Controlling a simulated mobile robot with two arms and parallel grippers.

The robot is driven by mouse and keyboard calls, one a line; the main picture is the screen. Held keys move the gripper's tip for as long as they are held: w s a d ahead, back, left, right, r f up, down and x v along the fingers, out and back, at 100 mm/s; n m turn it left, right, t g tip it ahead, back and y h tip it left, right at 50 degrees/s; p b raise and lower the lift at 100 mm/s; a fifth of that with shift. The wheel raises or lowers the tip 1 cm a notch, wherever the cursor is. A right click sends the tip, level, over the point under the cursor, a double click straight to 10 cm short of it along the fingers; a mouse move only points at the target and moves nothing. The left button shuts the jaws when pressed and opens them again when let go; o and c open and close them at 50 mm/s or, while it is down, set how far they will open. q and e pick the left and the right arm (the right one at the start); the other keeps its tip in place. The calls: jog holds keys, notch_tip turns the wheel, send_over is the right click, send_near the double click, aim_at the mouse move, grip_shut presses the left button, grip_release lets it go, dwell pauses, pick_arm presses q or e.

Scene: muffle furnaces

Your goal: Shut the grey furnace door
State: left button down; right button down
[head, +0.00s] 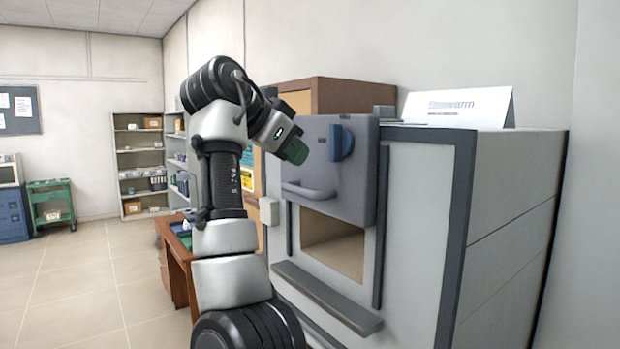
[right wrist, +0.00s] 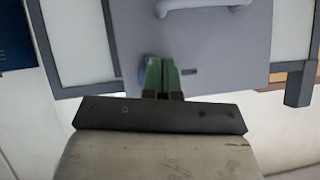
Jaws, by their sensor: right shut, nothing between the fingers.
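The grey furnace door (head: 330,190) is raised on the front of the large grey furnace (head: 412,215). Below it the furnace opening (head: 333,243) stands uncovered, with a tan interior. The door carries a bar handle (head: 308,191) near its lower edge and a blue part (head: 342,142) near its top. My right gripper (head: 298,151), with green fingers, is shut and empty at the upper left of the door. In the right wrist view its fingers (right wrist: 163,78) point at the door (right wrist: 215,50), beside the blue part; contact cannot be told. My left gripper is not in view.
A ledge (head: 325,298) juts out below the opening. A white sign (head: 458,107) stands on the furnace top. A wooden desk (head: 178,272) is behind my arm. Shelves (head: 138,165) and a green cart (head: 50,203) stand at the far left, with open floor before them.

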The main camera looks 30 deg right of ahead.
aim_at(324, 192)
jog(key=d+f+p, duration=0.1)
jog(key=d+f, duration=0.1)
jog(key=w+d+f+p, duration=0.1)
jog(key=d+f, duration=0.1)
jog(key=f, duration=0.1)
jog(key=shift+w+p, duration=0.1)
jog(key=shift+p, duration=0.2)
jog(key=shift+f, duration=0.5)
jog(key=shift+d, duration=0.1)
